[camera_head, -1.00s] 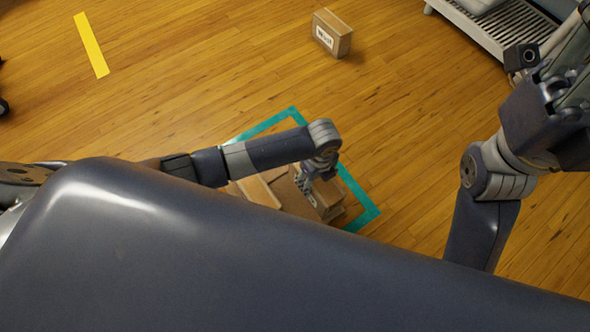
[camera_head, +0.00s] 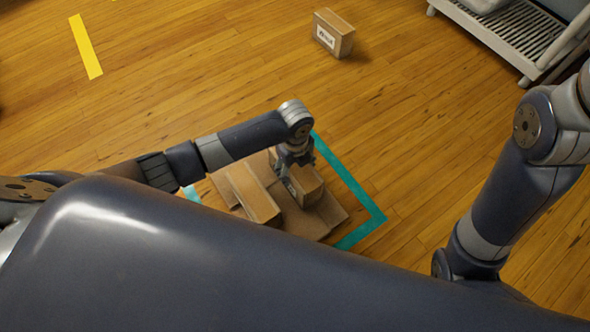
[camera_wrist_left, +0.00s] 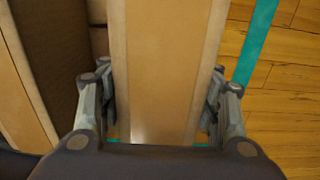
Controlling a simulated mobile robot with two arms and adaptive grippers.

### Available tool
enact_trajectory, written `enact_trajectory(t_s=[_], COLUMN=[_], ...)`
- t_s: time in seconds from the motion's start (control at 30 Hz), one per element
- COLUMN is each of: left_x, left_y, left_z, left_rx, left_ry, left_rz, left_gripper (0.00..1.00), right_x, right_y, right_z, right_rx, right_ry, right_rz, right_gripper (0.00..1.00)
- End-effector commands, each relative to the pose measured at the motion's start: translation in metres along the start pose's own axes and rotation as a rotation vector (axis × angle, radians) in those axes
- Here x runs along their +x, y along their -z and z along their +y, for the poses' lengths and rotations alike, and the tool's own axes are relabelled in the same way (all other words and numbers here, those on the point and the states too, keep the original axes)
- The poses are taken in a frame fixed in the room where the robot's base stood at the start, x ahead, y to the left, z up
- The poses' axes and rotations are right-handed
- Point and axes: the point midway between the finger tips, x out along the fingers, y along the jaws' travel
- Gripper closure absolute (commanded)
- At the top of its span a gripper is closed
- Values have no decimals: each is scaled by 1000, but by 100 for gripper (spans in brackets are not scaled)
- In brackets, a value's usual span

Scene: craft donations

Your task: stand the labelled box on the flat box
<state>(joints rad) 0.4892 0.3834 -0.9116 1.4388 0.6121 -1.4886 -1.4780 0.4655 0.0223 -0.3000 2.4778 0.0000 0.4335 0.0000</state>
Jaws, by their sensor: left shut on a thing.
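My left gripper (camera_head: 294,174) reaches down and is shut on a brown cardboard box (camera_head: 307,190). In the left wrist view this box (camera_wrist_left: 166,70) fills the gap between the two fingers. A pale patch shows on its near left side, but I cannot tell whether it is a label or a finger. Flat brown cardboard (camera_head: 325,213) lies under or beside it; I cannot tell if they touch. A long box (camera_head: 258,200) lies to the left. A box with a clear white label (camera_head: 333,33) stands apart on the floor at the top. My right gripper is out of view.
Teal tape (camera_head: 350,180) edges the area around the boxes. A slatted rack (camera_head: 505,35) stands at the top right. A yellow strip (camera_head: 86,47) marks the floor at the top left. The wood floor between is clear. My own body hides the lower part.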

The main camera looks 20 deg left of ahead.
Motion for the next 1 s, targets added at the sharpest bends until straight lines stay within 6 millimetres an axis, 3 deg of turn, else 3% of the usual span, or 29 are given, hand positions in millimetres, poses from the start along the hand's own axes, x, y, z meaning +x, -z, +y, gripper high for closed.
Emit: enact_trajectory(t_s=[0.47,0.5,0.6,1.0], left_x=[5,7,6,3], left_y=[0,0,0,0], left_z=[0,0,0,0], left_rx=[0,0,0,0], left_ry=[0,-1,0,1], left_rz=[0,0,0,0], left_gripper=[77,40,22,22], right_x=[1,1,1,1], right_y=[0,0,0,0], right_z=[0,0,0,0], right_rx=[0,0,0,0], right_ry=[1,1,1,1], right_rz=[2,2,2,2], right_gripper=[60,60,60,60])
